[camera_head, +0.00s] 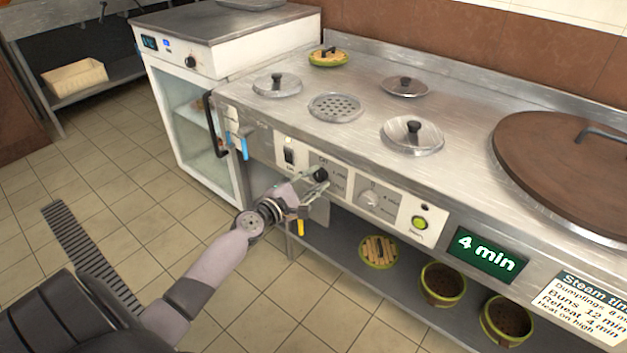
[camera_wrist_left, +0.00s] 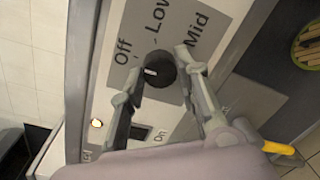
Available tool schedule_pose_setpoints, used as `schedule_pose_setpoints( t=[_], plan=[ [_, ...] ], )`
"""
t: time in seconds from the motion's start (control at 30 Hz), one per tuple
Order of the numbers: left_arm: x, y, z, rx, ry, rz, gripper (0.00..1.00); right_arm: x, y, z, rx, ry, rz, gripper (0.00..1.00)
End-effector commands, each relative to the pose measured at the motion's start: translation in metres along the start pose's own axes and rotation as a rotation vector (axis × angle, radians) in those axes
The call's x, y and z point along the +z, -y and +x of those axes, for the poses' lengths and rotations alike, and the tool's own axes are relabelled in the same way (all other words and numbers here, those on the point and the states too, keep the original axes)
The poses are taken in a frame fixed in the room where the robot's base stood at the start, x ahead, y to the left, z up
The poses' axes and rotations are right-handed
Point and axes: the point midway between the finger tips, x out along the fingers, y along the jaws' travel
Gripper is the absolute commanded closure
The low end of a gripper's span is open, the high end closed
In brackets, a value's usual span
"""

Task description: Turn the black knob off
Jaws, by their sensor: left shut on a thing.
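The black knob (camera_head: 320,174) is on the white control panel at the stove's front, partly hidden by my left gripper (camera_head: 314,184). In the left wrist view the knob (camera_wrist_left: 164,67) sits between the two fingertips of the left gripper (camera_wrist_left: 154,75), which is shut on it. The labels Off, Low and Mid show around the knob. A pale mark shows on the knob's left part in that view; I cannot tell exactly which label it points at. My right gripper is in neither view.
Bowls (camera_head: 443,284) stand on the shelf below. Tiled floor (camera_head: 190,220) lies clear in front.

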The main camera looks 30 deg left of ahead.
Motion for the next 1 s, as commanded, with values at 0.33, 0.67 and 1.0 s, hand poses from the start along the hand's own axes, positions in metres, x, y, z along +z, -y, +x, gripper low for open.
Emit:
schedule_pose_setpoints(
  t=[0.33, 0.67, 1.0],
  plan=[
    [-0.001, 0.001, 0.000, -0.001, -0.001, -0.002, 0.60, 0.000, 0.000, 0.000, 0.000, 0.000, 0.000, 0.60],
    [0.000, 0.000, 0.000, 0.000, 0.000, 0.000, 0.50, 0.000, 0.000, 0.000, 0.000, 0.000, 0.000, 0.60],
    [-0.001, 0.001, -0.024, -0.002, -0.001, 0.000, 0.50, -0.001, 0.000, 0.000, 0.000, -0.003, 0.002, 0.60]
  ],
)
